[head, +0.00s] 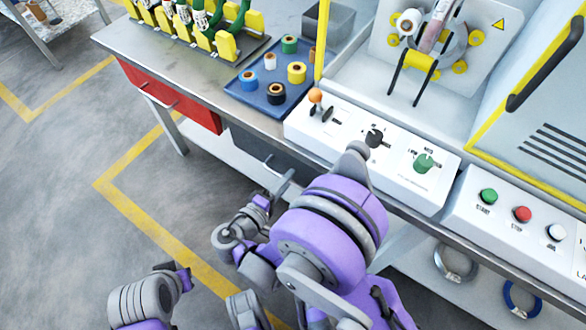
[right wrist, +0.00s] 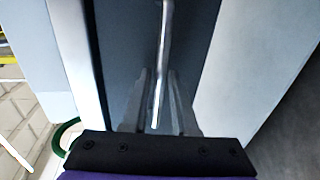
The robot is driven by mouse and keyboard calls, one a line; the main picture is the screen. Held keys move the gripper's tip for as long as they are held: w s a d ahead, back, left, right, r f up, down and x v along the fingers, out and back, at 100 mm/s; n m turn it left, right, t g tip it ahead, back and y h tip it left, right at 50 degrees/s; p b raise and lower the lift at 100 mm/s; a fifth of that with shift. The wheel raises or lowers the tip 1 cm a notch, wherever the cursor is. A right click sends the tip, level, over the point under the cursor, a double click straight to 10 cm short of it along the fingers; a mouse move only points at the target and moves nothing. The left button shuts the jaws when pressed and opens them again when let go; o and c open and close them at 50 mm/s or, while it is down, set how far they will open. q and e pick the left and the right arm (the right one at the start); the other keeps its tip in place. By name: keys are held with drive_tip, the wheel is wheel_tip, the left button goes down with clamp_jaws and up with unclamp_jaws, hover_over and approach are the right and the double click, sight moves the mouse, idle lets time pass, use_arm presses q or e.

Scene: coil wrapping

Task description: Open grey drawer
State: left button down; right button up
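The grey drawer (head: 252,147) is under the workbench, right of the red drawer, and looks shut. Its front is partly hidden by my right arm. My right gripper (head: 282,180) is at the drawer front by its handle. In the right wrist view, the light bar handle (right wrist: 163,50) runs up the dark drawer front (right wrist: 195,45). The fingers of my right gripper (right wrist: 158,105) are apart, one on each side of the handle's lower end. I cannot tell whether they touch it. A purple part of my left arm shows at the lower left of the head view; its fingers do not show.
The red drawer (head: 168,95) is left of the grey one. On the bench are a blue tray (head: 240,93) with several coils and a white control panel (head: 345,140). Cable rings (head: 455,262) hang below at the right.

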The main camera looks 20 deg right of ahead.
drive_tip(key=shift+w+d, duration=0.25)
drive_tip(key=shift+d, duration=0.05)
clamp_jaws()
idle(1.4)
